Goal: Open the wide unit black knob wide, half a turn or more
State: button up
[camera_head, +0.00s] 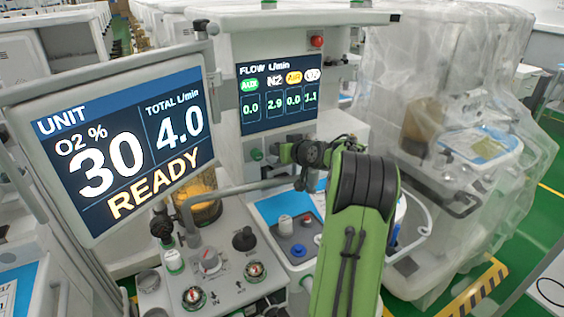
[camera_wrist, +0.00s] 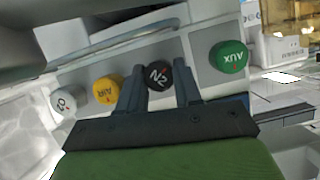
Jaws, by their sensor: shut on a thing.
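The black knob marked N2 (camera_wrist: 157,76) sits in a row on the unit's grey panel, between the green AUX knob (camera_wrist: 229,57) and the yellow AIR knob (camera_wrist: 107,89). A white knob (camera_wrist: 64,101) is at the left end. My gripper (camera_wrist: 160,74) is shut on the black knob, one finger on each side. In the head view my gripper (camera_head: 291,153) reaches the panel under the flow display (camera_head: 278,94) and hides the black knob. The display reads N2 2.9 and AUX 0.0.
A large tilted screen (camera_head: 124,141) reads O2 30, total 4.0 and READY. Below it is a deck (camera_head: 215,285) with several knobs and gauges. A grey bar (camera_head: 240,188) runs under my gripper. A plastic-covered cart (camera_head: 450,110) stands at right.

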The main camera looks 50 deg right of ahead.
jog(key=n+b, duration=0.1)
jog(key=b, duration=0.1)
jog(key=n+h+b, duration=0.1)
jog(key=b, duration=0.1)
jog(key=n+h+b, duration=0.1)
jog(key=b, duration=0.2)
jog(key=shift+w+a+f+n+g, duration=0.1)
jog(key=shift+a+f+n+g, duration=0.1)
jog(key=shift+n+g, duration=0.2)
jog(key=shift+r+n+h+b, duration=0.1)
jog(key=shift+n+h+b, duration=0.65)
jog(key=shift+n+h, duration=0.75)
jog(key=shift+n, duration=0.4)
jog(key=o, duration=1)
jog(key=shift+o, duration=0.2)
jog(key=shift+a, duration=0.1)
jog(key=p+v, duration=0.1)
jog(key=v, duration=1.4)
jog(key=shift+s+a, duration=0.2)
jog(key=shift+s, duration=0.1)
